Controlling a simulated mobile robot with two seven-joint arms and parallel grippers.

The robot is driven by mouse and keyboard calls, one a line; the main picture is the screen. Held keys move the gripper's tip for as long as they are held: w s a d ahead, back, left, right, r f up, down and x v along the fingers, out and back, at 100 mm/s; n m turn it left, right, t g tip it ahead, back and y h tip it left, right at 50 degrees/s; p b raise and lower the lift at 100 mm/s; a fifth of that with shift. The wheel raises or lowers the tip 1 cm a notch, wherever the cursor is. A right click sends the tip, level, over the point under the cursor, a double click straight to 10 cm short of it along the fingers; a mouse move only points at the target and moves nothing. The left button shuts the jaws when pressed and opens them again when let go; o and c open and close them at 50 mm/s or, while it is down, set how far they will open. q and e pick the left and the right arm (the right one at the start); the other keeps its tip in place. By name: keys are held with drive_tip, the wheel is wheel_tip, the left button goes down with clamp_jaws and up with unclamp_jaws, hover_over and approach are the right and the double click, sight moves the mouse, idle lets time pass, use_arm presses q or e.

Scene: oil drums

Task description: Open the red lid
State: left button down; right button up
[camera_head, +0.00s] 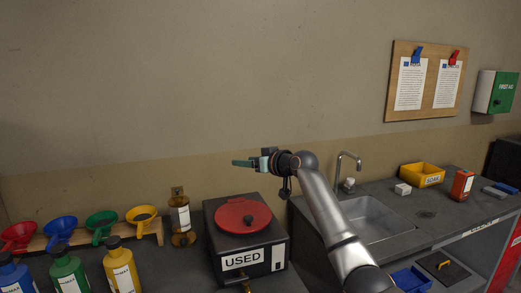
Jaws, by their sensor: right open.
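The red lid (243,216) is a round disc lying flat on top of a dark box labelled USED (251,246). It looks shut, with a small dark spot near its middle. My right gripper (240,163) is above and behind the lid in the picture, pointing left, apart from it and empty. Its fingers are seen nearly edge-on, so the gap between them is hard to make out. My left gripper does not show.
A shelf with red, blue, green and yellow funnels (142,215) and several bottles (68,271) stand left of the box. A sink (375,218) with a tap (346,165) lies right. The air above the lid is clear.

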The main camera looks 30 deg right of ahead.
drive_tip(key=s+d+r, duration=0.1)
drive_tip(key=s+r, duration=0.3)
drive_tip(key=shift+s+d+r, duration=0.2)
drive_tip(key=shift+s+r, duration=0.15)
idle(0.4)
idle(0.3)
drive_tip(key=b+v, duration=0.3)
drive_tip(key=v, duration=0.9)
drive_tip(key=shift+s+b, duration=0.25)
drive_tip(key=shift+b, duration=0.1)
drive_tip(key=shift+r, duration=0.1)
